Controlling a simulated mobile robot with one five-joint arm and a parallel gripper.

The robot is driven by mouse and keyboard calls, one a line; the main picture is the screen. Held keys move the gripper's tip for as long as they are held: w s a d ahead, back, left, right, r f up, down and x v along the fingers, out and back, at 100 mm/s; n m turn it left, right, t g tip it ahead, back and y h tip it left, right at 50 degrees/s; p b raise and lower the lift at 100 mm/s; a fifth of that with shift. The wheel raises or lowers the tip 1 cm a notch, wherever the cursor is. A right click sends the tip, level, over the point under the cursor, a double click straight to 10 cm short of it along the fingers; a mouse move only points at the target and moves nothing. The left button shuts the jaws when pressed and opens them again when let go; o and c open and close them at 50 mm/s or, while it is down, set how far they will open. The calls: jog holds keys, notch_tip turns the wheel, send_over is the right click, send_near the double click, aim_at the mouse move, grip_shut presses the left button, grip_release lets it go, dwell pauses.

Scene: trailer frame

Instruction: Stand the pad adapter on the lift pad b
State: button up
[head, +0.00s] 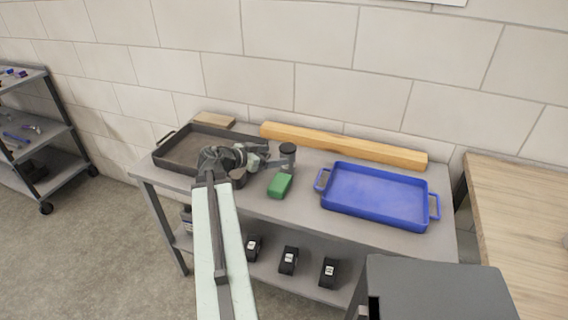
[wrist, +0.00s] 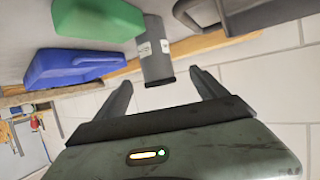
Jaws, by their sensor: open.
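A dark grey cylinder (head: 288,151), which may be the pad adapter, stands on the bench near the wooden beam. In the wrist view the grey cylinder (wrist: 156,52) has a small white label and lies ahead of the fingertips, between their lines. My gripper (head: 276,157) is open and empty, just left of the cylinder in the head view; its two fingers (wrist: 165,82) are spread wide. I see no gripper contact with the cylinder. I cannot tell which thing is lift pad b. Several black labelled items, one of them here (head: 289,260), sit on the lower shelf.
A green block (head: 280,186) lies close to the cylinder. A blue tray (head: 376,195) stands on the right of the bench, a dark tray (head: 172,158) on the left. A wooden beam (head: 345,145) runs along the wall. A wooden table (head: 520,205) is at far right.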

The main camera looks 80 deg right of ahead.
aim_at(288, 154)
jog(key=shift+b+x, duration=0.45)
jog(key=shift+x, duration=0.55)
jog(key=b+x, duration=0.2)
jog(key=x, duration=0.4)
jog(key=shift+s+a+f, duration=0.1)
jog(key=shift+a, duration=0.05)
jog(key=shift+c, duration=0.3)
grip_shut()
